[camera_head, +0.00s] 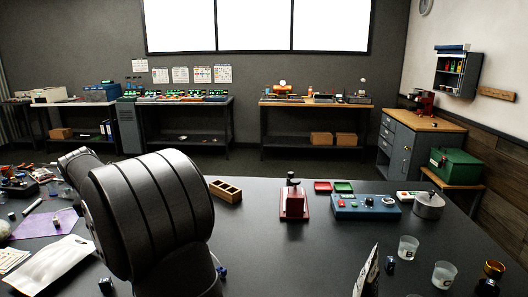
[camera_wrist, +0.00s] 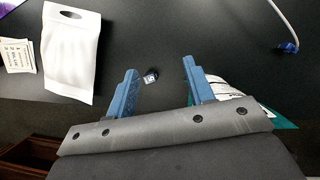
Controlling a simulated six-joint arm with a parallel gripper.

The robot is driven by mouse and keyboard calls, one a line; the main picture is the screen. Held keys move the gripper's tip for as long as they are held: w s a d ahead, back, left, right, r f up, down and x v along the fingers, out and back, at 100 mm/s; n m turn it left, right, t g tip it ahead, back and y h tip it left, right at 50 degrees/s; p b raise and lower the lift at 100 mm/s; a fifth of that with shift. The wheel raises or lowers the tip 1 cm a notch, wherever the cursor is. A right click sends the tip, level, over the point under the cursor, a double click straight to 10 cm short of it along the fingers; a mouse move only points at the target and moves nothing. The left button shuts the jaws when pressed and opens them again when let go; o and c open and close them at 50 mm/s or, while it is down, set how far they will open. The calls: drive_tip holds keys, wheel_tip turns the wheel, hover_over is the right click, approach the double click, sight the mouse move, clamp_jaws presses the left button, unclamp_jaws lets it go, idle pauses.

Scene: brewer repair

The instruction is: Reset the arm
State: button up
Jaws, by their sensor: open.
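My gripper shows in the wrist view (camera_wrist: 160,95), with two blue fingers wide apart and nothing between them but dark table top. A small dark block with a pale marked face (camera_wrist: 151,77) lies on the table beyond the fingers, near the left fingertip and apart from it as far as I can tell. In the head view my large dark arm link (camera_head: 155,215) fills the left foreground. My gripper does not show in that view.
A white pouch (camera_wrist: 73,48) lies left. A blue control box (camera_head: 365,207), a red-based press (camera_head: 293,202), a wooden compartment box (camera_head: 226,191) and a metal round pot (camera_head: 429,205) stand across the table. Cups marked B (camera_head: 407,249) and C (camera_head: 444,275) stand at right.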

drive_tip(key=w+d+f+m+h, duration=0.1)
drive_tip(key=w+d+m, duration=0.1)
drive_tip(key=w+d, duration=0.5)
drive_tip(key=w+d+f+m+h, duration=0.1)
drive_tip(key=w+d+m, duration=0.2)
drive_tip(key=d, duration=0.7)
drive_tip(key=w+d+f+m+h, duration=0.1)
drive_tip(key=w+d+m, duration=0.1)
drive_tip(key=w+d, duration=0.5)
drive_tip(key=d+f+m+g+h, duration=0.1)
drive_tip(key=d+m, duration=0.6)
drive_tip(key=d, duration=2.5)
drive_tip(key=shift+s+d+f+g+h, duration=0.15)
drive_tip(key=shift+s+f+g+h, duration=0.2)
drive_tip(key=shift+f, duration=0.3)
